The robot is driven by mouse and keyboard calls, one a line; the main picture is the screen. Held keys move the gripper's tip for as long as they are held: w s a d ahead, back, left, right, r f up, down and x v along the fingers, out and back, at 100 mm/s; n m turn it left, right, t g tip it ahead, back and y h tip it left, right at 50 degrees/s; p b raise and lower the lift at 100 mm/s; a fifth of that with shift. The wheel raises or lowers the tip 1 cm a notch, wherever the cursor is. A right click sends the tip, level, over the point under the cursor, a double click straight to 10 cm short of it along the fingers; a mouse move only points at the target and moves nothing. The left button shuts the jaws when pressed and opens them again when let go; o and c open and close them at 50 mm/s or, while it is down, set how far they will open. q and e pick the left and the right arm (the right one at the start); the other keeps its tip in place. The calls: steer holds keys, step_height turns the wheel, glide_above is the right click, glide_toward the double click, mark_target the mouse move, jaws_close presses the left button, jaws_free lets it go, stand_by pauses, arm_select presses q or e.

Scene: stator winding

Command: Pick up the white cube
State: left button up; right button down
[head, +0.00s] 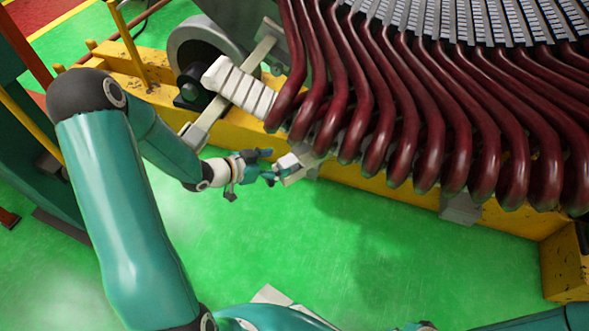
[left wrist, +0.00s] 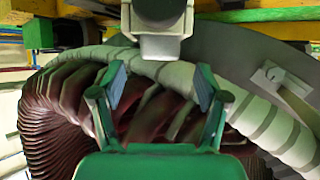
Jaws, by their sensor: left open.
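The small white cube (head: 288,161) shows in the head view at a grey metal bracket (head: 302,173), below the ends of the dark red coils. My left gripper (head: 268,166) is open just left of the cube, with its fingers pointing toward it. I see nothing between the fingers. In the left wrist view the open fingers (left wrist: 159,82) stand in front of the coils. A pale block (left wrist: 160,47) shows beyond them at top centre; I cannot tell whether it is the cube. My right gripper is not in view.
The dark red stator coils (head: 400,120) overhang on the right, close to the left gripper. A white-wrapped bar (head: 240,87) and a grey wheel (head: 205,55) are above it. A yellow beam (head: 375,187) runs behind. The green floor (head: 330,250) below is mostly clear.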

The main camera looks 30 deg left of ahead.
mark_target(286, 161)
arm_select(q)
steer(key=b+x, duration=0.1)
steer(key=x, duration=0.3)
steer(key=c, duration=1.3)
